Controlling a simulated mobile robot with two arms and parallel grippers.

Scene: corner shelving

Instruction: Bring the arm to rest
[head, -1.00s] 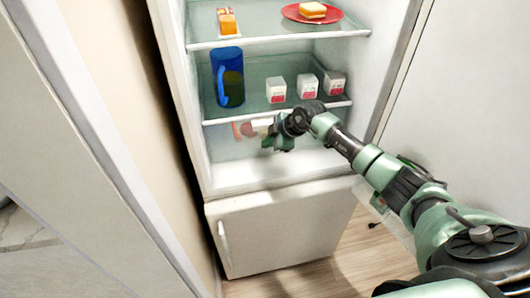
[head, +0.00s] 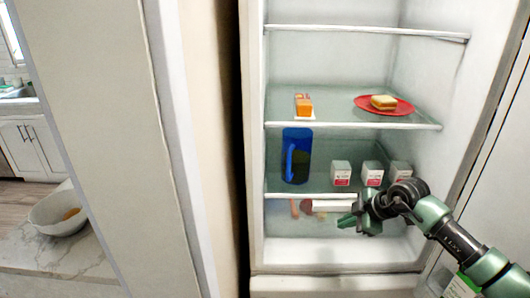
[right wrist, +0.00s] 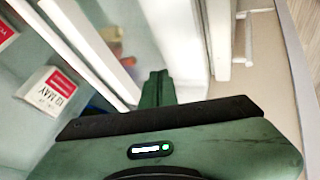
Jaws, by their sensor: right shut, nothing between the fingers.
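My right arm (head: 432,213) comes in from the right in the head view. It reaches to the front of the open fridge, below the shelf with the small cartons. My right gripper (head: 347,222) is green, shut and empty, and points left in front of the lowest compartment. In the right wrist view its green fingers (right wrist: 156,88) are together at the middle. My left gripper is in neither view.
A blue pitcher (head: 297,156) and white cartons (head: 341,174) stand on the shelf above the gripper. A red plate (head: 384,106) with a sandwich and an orange item (head: 303,105) are one shelf higher. At left, a bowl (head: 58,214) sits on a marble counter (head: 48,262).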

